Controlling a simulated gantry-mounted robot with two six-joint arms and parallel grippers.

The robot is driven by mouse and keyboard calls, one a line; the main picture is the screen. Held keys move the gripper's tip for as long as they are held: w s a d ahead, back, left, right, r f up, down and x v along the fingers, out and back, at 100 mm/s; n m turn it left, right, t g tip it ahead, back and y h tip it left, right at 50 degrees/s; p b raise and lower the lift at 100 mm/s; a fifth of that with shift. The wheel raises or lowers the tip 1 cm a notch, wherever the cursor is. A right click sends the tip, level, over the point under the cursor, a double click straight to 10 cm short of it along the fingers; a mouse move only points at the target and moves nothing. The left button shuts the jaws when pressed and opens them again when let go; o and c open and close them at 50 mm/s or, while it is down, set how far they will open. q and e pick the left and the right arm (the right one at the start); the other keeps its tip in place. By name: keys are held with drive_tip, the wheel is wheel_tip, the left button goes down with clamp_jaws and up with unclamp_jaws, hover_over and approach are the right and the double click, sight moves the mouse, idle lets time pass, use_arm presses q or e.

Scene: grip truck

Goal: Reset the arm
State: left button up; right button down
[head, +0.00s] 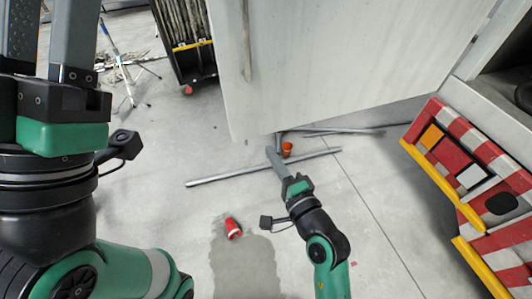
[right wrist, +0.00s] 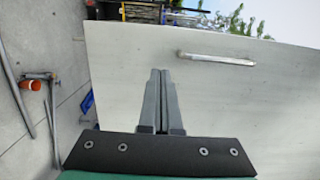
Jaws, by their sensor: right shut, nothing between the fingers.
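My right gripper (head: 270,151) shows in the middle of the head view, in front of the lower edge of a large pale panel (head: 330,70). Its fingers are together with nothing between them. In the right wrist view the closed fingers (right wrist: 160,75) point toward the same panel (right wrist: 230,100), which has a long metal handle (right wrist: 216,58). I cannot tell whether they touch it. My left gripper (head: 46,40) is large and close at the upper left of the head view. Its two fingers stand apart, with the tips cut off by the frame edge.
Grey metal poles (head: 230,174) lie on the concrete floor, near an orange cup-like object (head: 287,149). A red-and-white cone-like object (head: 233,228) lies by a wet patch. A red-and-white striped truck end (head: 470,165) stands at right, a dark cart (head: 187,45) at the back.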

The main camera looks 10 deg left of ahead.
use_arm(q)
drive_tip(key=shift+r+p, duration=0.45)
drive_tip(key=shift+r, duration=0.45)
use_arm(e)
drive_tip(key=s+a, duration=0.2)
drive_tip(key=shift+s+a, duration=0.1)
drive_tip(key=shift+s, duration=0.25)
